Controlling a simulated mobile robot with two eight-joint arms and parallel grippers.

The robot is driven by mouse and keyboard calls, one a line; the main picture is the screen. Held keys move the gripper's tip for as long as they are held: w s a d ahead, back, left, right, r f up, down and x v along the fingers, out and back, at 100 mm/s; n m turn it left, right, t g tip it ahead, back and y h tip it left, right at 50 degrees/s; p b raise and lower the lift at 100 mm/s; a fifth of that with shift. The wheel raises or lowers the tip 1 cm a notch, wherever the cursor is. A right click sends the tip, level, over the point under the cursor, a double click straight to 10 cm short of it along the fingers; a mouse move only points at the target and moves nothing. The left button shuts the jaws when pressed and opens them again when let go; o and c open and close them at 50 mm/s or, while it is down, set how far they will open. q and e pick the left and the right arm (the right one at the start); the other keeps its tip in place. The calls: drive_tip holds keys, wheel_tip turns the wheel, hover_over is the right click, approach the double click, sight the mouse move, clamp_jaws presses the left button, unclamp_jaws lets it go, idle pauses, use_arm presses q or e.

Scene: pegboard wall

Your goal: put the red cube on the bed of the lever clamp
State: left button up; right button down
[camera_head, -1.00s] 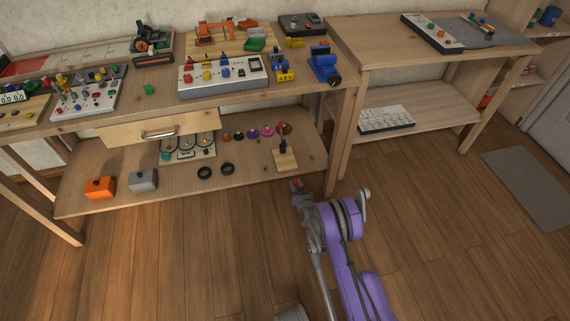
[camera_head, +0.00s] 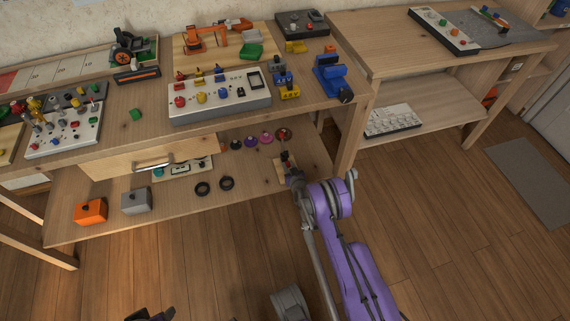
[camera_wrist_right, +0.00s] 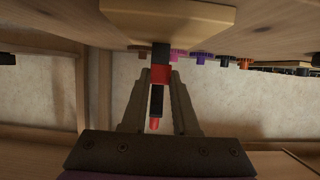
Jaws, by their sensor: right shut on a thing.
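The red cube (camera_wrist_right: 160,74) sits between the fingertips of my right gripper (camera_wrist_right: 158,78) in the right wrist view; the gripper is shut on it. In the head view my right gripper (camera_head: 294,177) is at the lower shelf's front, in front of the lever clamp (camera_head: 285,157), and the cube is hidden or too small to tell. In the wrist view, which looks upside down, the clamp's pale wooden base (camera_wrist_right: 170,18) is at the top, close to the cube. A black upright and a red-tipped lever (camera_wrist_right: 154,124) line up with the cube. Whether the cube touches the bed cannot be told.
Coloured round pieces (camera_head: 265,138) stand behind the clamp on the lower shelf (camera_head: 240,190). Two black rings (camera_head: 203,189) lie to its left. A table leg (camera_head: 352,140) stands close right. The tabletop is above. A dark part at the bottom edge may be my left gripper.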

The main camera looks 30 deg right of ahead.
drive_tip(key=shift+s+f+b, duration=0.25)
drive_tip(key=shift+f+b, duration=0.05)
drive_tip(key=shift+f, duration=0.95)
drive_tip(key=shift+w+f, duration=0.15)
drive_tip(key=shift+f, duration=0.15)
drive_tip(key=shift+r, duration=0.1)
drive_tip(key=shift+f, duration=0.25)
drive_tip(key=c, duration=0.7)
unclamp_jaws()
drive_tip(key=shift+r, duration=0.15)
